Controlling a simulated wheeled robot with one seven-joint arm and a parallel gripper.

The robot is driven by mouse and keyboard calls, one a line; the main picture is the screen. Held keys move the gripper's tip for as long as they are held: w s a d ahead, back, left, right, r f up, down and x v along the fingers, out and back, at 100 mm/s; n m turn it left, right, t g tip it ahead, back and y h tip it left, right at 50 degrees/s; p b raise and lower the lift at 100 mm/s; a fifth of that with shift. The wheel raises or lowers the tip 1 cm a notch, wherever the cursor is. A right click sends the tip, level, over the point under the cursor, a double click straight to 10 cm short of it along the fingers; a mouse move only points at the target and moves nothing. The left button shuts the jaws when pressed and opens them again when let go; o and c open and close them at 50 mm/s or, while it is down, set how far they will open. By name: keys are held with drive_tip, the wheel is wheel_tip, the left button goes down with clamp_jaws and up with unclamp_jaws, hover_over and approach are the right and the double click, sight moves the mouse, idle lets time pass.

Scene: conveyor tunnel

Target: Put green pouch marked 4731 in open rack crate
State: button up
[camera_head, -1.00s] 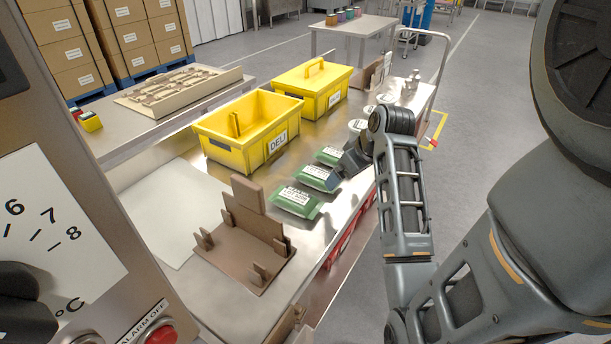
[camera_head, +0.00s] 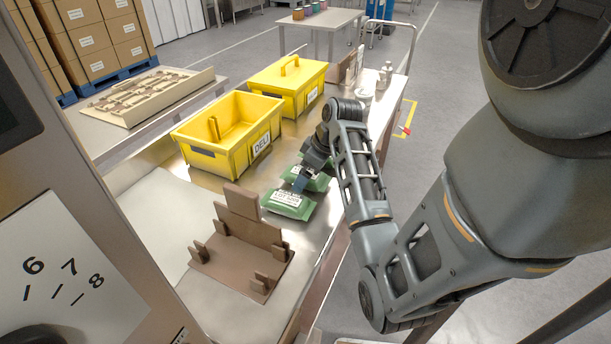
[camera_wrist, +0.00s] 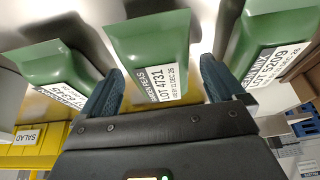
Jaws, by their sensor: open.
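The green pouch marked LOT 4731 (camera_wrist: 150,50) is in the middle of the wrist view, with a green pouch on each side. My gripper (camera_wrist: 162,82) is open, its two fingers on either side of that pouch's labelled end; I cannot tell whether they touch it. In the head view my gripper (camera_head: 303,178) is low over the row of pouches and partly covers the middle pouch (camera_head: 318,184). An open yellow crate marked DELI (camera_head: 205,155) stands left of the pouches, with an upright yellow piece inside.
The near green pouch (camera_head: 288,204) and the one at left in the wrist view (camera_wrist: 45,65) lie close beside. A lidded yellow crate (camera_head: 285,85) stands behind the open one. A brown fixture with upright posts (camera_head: 235,255) is in front. A pale sheet (camera_head: 160,215) lies at left.

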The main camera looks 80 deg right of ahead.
drive_tip(key=shift+w+f, duration=0.1)
drive_tip(key=shift+f, duration=0.15)
drive_tip(key=shift+c, duration=0.4)
drive_tip(key=c, duration=1.2)
